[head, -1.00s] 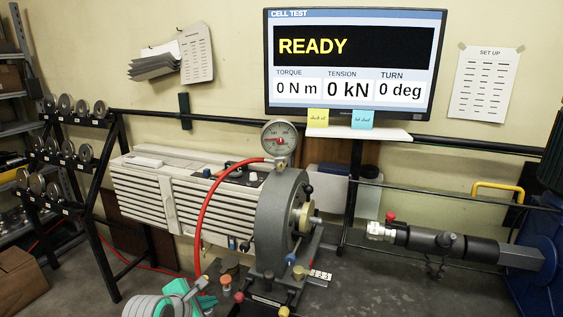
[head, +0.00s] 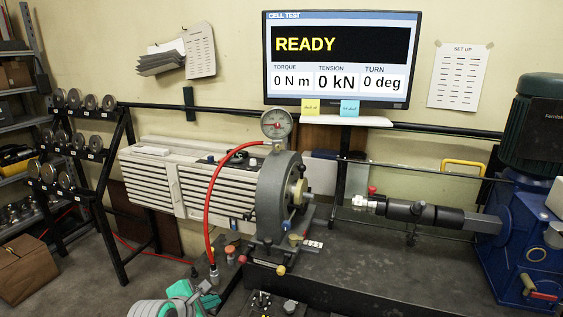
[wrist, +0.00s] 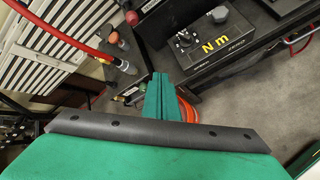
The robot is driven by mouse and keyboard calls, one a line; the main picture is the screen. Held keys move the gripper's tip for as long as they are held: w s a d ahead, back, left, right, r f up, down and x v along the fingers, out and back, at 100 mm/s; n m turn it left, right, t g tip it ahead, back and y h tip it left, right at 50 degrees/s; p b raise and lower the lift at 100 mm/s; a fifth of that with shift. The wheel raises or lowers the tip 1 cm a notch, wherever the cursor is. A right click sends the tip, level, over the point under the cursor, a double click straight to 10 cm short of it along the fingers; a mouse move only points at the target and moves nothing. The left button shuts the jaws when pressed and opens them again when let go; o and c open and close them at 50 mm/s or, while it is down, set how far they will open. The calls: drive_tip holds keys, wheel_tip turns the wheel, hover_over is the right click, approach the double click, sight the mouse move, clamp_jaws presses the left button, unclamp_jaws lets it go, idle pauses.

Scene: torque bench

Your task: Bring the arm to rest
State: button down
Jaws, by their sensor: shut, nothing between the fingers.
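My gripper shows at the bottom of the head view (head: 205,292), low at the front left of the bench. In the wrist view its green fingers (wrist: 160,97) are together with nothing between them. The fingers point toward the bench's front edge, near the black box marked "N m" (wrist: 208,45). That box also shows at the bottom of the head view (head: 265,304). An orange ring-like thing (wrist: 190,110) lies partly hidden behind the fingers.
The grey round test head (head: 272,205) with its gauge (head: 276,124) and red hose (head: 212,205) stands close beyond my gripper. A blue machine (head: 515,245) is at the right. A disc rack (head: 125,185) stands at the left. The screen (head: 340,60) reads READY.

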drive_tip(key=s+d+f+m+t, duration=0.2)
drive_tip(key=d+f+m+t, duration=0.1)
drive_tip(key=d+f, duration=0.8)
drive_tip(key=s+d+f+m+t+y, duration=0.1)
drive_tip(key=s+d+f+m, duration=0.15)
drive_tip(key=s+d, duration=0.2)
drive_tip(key=s+d+f+m, duration=0.2)
drive_tip(key=s+d+f, duration=0.1)
drive_tip(key=s, duration=0.3)
drive_tip(key=s+d+f+m+t+y, duration=0.15)
drive_tip(key=s+m, duration=0.55)
drive_tip(key=s, duration=1.2)
drive_tip(key=s+r+m, duration=0.3)
drive_tip(key=s+m, duration=0.1)
drive_tip(key=s, duration=0.2)
drive_tip(key=s+a+r+m, duration=0.1)
drive_tip(key=s+r+m, duration=0.2)
drive_tip(key=s+m, duration=0.2)
drive_tip(key=shift+s+a+r+t, duration=0.15)
drive_tip(key=shift+s+r+t, duration=0.2)
drive_tip(key=shift+s, duration=0.45)
drive_tip(key=shift+w+f, duration=0.1)
